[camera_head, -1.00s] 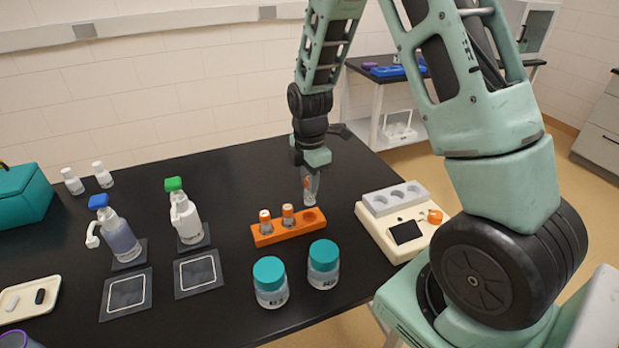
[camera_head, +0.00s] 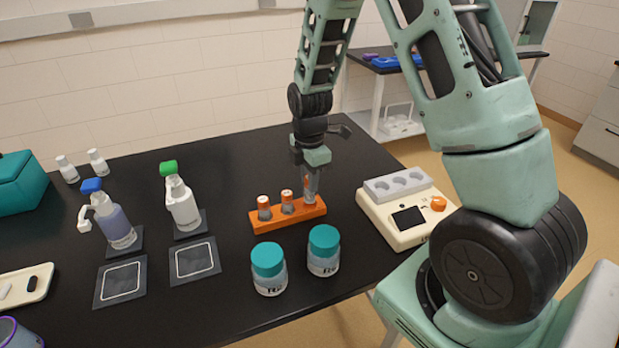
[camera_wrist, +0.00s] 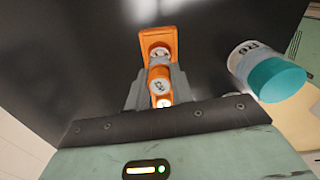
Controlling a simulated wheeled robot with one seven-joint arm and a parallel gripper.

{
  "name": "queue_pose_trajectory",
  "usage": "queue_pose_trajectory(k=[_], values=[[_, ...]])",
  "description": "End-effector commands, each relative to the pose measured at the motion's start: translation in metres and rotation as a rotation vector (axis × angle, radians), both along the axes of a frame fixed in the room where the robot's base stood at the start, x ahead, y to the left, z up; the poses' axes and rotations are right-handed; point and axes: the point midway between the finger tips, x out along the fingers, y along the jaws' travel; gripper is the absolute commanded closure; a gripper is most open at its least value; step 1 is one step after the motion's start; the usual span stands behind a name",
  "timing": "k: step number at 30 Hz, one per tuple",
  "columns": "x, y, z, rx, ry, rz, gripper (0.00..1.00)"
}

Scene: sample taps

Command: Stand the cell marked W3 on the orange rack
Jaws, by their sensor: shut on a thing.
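The orange rack (camera_head: 268,226) stands on the black table and also shows in the wrist view (camera_wrist: 148,38). Two small clear cells with orange-and-white caps stand upright in it, one at the left (camera_head: 264,206) and one in the middle (camera_head: 287,200). My gripper (camera_head: 312,172) points down over the rack's right end, shut on a third clear cell (camera_head: 311,187). This cell is upright, its lower end at the right-hand place; whether it touches bottom I cannot tell. Its mark is not readable. In the wrist view, the gripper body partly hides it.
Two teal-lidded jars (camera_head: 268,270) (camera_head: 323,251) stand just in front of the rack. A cream device with a grey holder (camera_head: 408,217) is close on the right. Two spray bottles (camera_head: 113,219) (camera_head: 181,203) stand to the left. Table behind the rack is clear.

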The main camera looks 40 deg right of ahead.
Motion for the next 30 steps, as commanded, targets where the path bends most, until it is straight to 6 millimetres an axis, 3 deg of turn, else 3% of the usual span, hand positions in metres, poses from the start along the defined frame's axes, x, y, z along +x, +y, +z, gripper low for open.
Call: queue_pose_trajectory(k=[30], values=[[0.0, 0.0, -0.015, 0.0, 0.0, -0.001, 0.94]])
